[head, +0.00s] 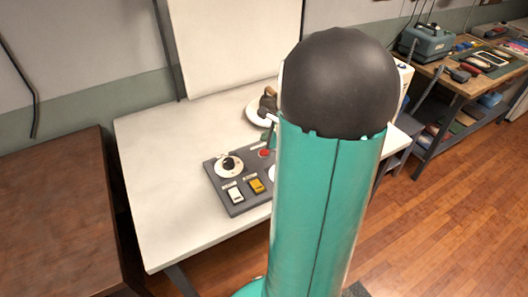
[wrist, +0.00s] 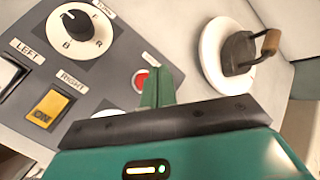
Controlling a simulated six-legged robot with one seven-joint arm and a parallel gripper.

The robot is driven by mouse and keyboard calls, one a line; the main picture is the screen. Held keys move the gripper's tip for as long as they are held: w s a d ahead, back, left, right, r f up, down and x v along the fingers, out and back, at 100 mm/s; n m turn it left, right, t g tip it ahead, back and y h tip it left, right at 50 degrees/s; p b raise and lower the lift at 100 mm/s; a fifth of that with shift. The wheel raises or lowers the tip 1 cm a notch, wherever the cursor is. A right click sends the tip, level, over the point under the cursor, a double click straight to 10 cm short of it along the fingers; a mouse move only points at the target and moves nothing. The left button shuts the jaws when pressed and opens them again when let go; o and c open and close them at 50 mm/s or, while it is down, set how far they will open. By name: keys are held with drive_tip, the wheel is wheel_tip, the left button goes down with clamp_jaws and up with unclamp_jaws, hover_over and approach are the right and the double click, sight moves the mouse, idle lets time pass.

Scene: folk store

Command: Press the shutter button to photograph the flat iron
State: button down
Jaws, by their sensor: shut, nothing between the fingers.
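The flat iron (head: 267,103), dark with a brown wooden handle, stands on a round white plate (head: 252,113) at the back of the white table. It also shows in the wrist view (wrist: 240,52) at upper right. A grey control panel (head: 222,198) lies in front of it. On the panel is a red round button (head: 264,153), also in the wrist view (wrist: 141,80), with a small unreadable label. My gripper (wrist: 156,72) is shut and empty, its green fingertips right beside the red button. I cannot tell whether they touch it. My arm hides the panel's right part.
The panel has a turn dial (wrist: 75,30) marked F, R and B, a white left switch (head: 235,195) and a yellow right switch (wrist: 47,109). A white backdrop (head: 235,45) rises behind the table. A brown table (head: 55,215) stands left; a cluttered workbench (head: 455,80) stands right.

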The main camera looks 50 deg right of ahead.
sight(267, 154)
drive_tip(key=shift+f, duration=1.7)
idle(0.7)
drive_tip(key=shift+f, duration=0.4)
drive_tip(key=shift+f, duration=0.45)
idle(0.8)
drive_tip(key=shift+r, duration=0.9)
drive_tip(key=shift+r, duration=2.5)
